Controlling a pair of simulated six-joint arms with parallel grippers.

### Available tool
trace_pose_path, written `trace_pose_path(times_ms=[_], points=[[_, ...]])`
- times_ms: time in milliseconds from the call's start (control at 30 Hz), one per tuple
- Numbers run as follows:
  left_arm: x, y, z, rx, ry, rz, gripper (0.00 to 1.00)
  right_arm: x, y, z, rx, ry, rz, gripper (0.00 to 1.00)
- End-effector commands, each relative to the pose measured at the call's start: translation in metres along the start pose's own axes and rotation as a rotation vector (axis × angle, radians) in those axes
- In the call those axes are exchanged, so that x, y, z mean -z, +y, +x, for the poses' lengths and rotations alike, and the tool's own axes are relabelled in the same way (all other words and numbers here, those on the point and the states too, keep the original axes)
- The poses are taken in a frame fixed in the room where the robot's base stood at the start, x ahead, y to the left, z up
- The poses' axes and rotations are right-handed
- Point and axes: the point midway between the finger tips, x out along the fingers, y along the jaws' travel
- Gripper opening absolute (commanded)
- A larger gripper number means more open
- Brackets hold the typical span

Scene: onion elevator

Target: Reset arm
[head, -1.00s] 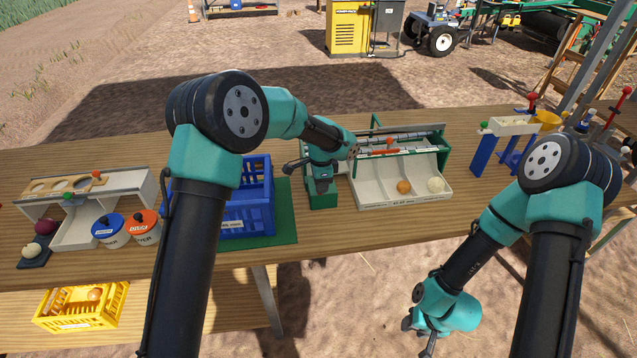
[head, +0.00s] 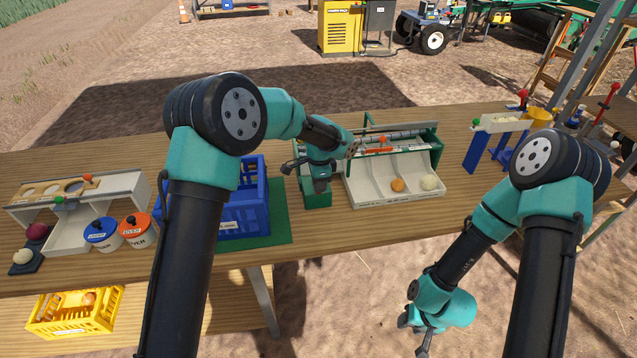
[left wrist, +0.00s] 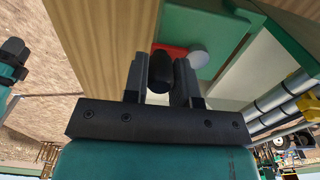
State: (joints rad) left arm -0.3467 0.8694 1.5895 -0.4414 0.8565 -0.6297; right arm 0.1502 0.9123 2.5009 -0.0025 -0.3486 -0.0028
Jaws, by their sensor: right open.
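My left gripper (left wrist: 164,66) hangs at the green stand (head: 317,199) on the left end of the sorting trough (head: 400,200). In the left wrist view a dark rounded knob lies between its two fingers, with a red part and a pale round piece just beyond over green. I cannot tell whether the fingers press on the knob. In the head view the fingertips are hard to make out. My right gripper (head: 412,337) is open and empty, low over the ground in front of the table.
A blue crate (head: 250,190) stands on a green mat left of my left gripper. The trough holds an orange-brown onion (head: 398,185) and a pale onion (head: 429,182). Two lidded tubs and a sizing board (head: 60,190) are at the left. A yellow crate (head: 75,322) is on the lower shelf.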

Motion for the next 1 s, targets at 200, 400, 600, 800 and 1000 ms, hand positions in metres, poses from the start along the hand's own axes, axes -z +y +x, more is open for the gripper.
trace_pose_path(times_ms=[200,400,600,800,1000], points=[[0.0001,-0.0024,-0.0026,0.007,0.004,-0.001,0.45,0.0,0.0,0.0,0.0,0.0,0.0,0.43],[-0.0001,-0.0012,-0.0013,0.003,0.002,-0.001,0.54,0.0,0.0,0.0,0.0,0.0,0.0,0.43],[-0.0002,-0.0006,-0.0007,0.001,0.001,-0.001,0.54,0.0,0.0,0.0,0.0,0.0,0.0,0.43],[-0.0002,-0.0004,-0.0005,0.001,0.001,-0.001,0.54,0.0,0.0,0.0,0.0,0.0,0.0,0.43],[0.0,-0.0006,-0.0073,0.002,0.001,0.0,0.54,0.0,0.0,0.0,0.0,0.0,0.0,0.43]])
